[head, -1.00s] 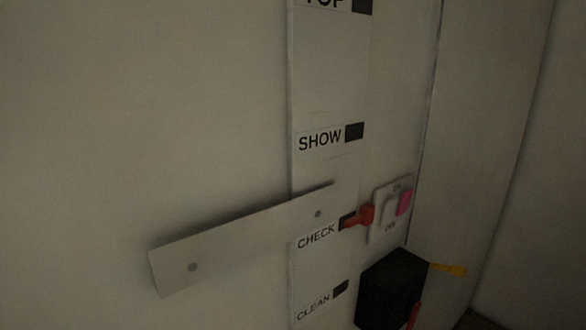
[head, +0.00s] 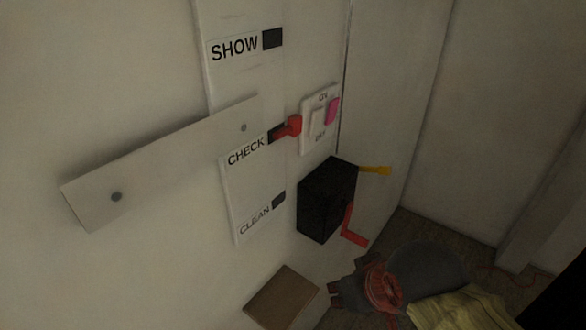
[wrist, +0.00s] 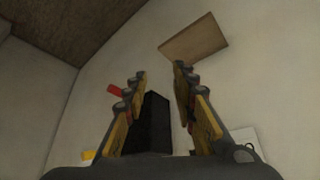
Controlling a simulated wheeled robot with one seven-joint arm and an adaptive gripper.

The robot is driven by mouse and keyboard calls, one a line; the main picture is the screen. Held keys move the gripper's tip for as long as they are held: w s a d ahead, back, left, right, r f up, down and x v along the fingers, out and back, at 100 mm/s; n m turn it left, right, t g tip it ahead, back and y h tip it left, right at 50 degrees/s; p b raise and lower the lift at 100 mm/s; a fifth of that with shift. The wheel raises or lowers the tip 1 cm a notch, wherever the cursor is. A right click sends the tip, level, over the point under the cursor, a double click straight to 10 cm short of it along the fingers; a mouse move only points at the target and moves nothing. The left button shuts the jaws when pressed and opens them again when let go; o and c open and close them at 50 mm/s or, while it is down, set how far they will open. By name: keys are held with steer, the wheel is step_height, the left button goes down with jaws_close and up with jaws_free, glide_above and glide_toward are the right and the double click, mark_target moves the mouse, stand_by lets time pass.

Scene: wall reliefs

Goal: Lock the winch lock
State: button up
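The winch is a black box (head: 327,200) on the white wall in the head view. A small yellow lever (head: 375,170), which may be the lock, sticks out rightward near its top. A red crank (head: 354,228) hangs at its lower right. In the wrist view, my gripper (wrist: 160,75) is open, with its yellow and dark fingers apart. The black box (wrist: 154,122) shows between the fingers, beyond them; the distance is unclear. The red crank (wrist: 115,90) and a bit of the yellow lever (wrist: 88,155) show left of it, partly hidden.
A red-handled switch (head: 290,127) and an ON/OFF switch plate (head: 318,120) sit above the winch. A slanted metal plate (head: 165,165) is at left. A brown board (head: 282,297) is below.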

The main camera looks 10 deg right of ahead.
steer(key=shift+c, duration=1)
